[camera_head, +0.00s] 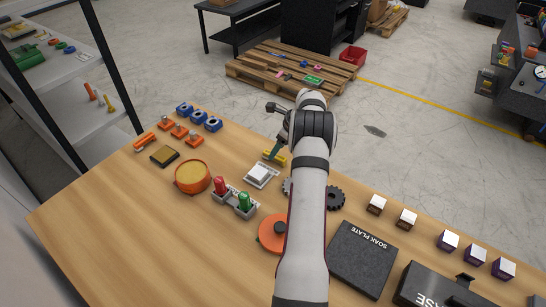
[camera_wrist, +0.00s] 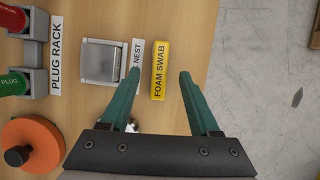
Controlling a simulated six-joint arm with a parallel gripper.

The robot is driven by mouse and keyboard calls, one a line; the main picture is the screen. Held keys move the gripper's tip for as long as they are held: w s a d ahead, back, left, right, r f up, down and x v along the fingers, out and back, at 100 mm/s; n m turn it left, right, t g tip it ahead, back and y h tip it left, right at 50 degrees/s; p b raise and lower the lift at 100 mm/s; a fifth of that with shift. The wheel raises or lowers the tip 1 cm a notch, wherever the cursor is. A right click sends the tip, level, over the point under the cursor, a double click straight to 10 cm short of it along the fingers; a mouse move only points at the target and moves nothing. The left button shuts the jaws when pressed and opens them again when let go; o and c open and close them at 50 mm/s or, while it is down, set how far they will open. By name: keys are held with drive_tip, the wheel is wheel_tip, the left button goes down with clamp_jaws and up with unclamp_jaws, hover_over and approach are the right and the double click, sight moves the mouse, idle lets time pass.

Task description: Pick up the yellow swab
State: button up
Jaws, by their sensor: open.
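The yellow swab (camera_wrist: 160,70), labelled FOAM SWAB, lies on the wooden table near its far edge. It also shows in the head view (camera_head: 280,160), partly hidden by my gripper. My gripper (camera_wrist: 157,72) is open, with its two green fingers spread on either side of the swab's line in the wrist view. The swab sits between and just beyond the fingertips, nearer the left finger. I cannot tell the height of the fingers above it. In the head view my gripper (camera_head: 276,150) hangs over the swab's place.
Beside the swab is a silver nest block (camera_wrist: 102,62). A plug rack (camera_head: 236,202) holds a red and a green plug. An orange disc with a knob (camera_wrist: 33,145) and an orange round tub (camera_head: 193,177) are nearby. The table edge (camera_wrist: 212,50) runs close to the right.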

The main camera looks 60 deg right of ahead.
drive_tip(key=x, duration=0.3)
drive_tip(key=shift+r, duration=0.1)
clamp_jaws()
drive_tip(key=shift+r, duration=0.1)
wheel_tip(320, 180, up, 4)
drive_tip(key=s+d+r, duration=0.1)
drive_tip(key=s+r, duration=0.6)
drive_tip(key=s, duration=0.4)
drive_tip(key=shift+s, duration=0.35)
drive_tip(key=c, duration=0.7)
unclamp_jaws()
drive_tip(key=shift+d, duration=0.1)
clamp_jaws()
